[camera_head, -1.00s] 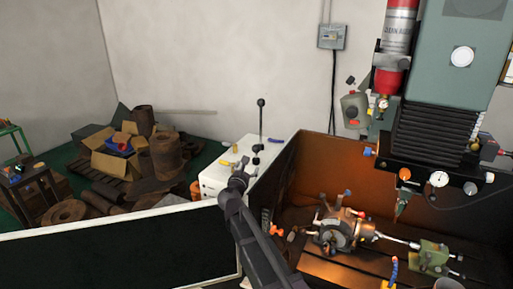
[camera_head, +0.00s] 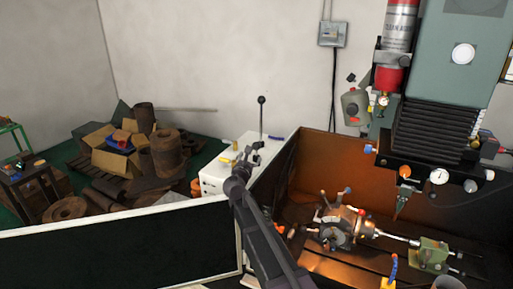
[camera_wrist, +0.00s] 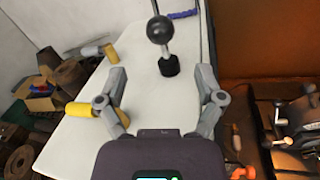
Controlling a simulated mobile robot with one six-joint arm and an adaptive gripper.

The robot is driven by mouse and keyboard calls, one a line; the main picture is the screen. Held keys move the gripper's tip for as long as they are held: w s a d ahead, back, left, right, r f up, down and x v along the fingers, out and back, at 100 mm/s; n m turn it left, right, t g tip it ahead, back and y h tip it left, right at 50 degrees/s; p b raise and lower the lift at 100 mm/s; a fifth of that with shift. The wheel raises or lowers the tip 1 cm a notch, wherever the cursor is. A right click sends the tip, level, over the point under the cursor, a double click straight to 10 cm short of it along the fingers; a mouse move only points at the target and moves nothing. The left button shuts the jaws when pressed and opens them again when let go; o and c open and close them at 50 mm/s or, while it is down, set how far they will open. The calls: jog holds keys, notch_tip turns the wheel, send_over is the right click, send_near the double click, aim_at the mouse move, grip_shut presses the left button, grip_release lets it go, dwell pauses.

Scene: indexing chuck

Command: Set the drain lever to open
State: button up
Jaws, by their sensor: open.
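A tall lever with a black ball knob (camera_head: 262,100) stands upright on a white cabinet top (camera_wrist: 150,110). In the wrist view, its ball (camera_wrist: 160,30) and dark base (camera_wrist: 168,66) are ahead of my gripper (camera_wrist: 161,74). The fingers are wide apart with nothing between them but the white top; the lever is beyond the tips, apparently untouched. Small orange handles (camera_wrist: 236,142) are inside the machine enclosure at right. I see no label, so I cannot tell which is the drain lever.
Yellow cylindrical pieces (camera_wrist: 80,109) and a blue piece (camera_wrist: 184,14) lie on the cabinet. The brown enclosure wall (camera_head: 330,160) rises at right, with an indexing chuck (camera_head: 338,226) inside. Boxes and rusty scrap (camera_head: 125,150) pile at left.

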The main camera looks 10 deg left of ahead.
aim_at(255, 148)
jog(key=w, duration=0.3)
jog(key=w+d, duration=0.1)
jog(key=w, duration=0.5)
jog(key=shift+d, duration=0.2)
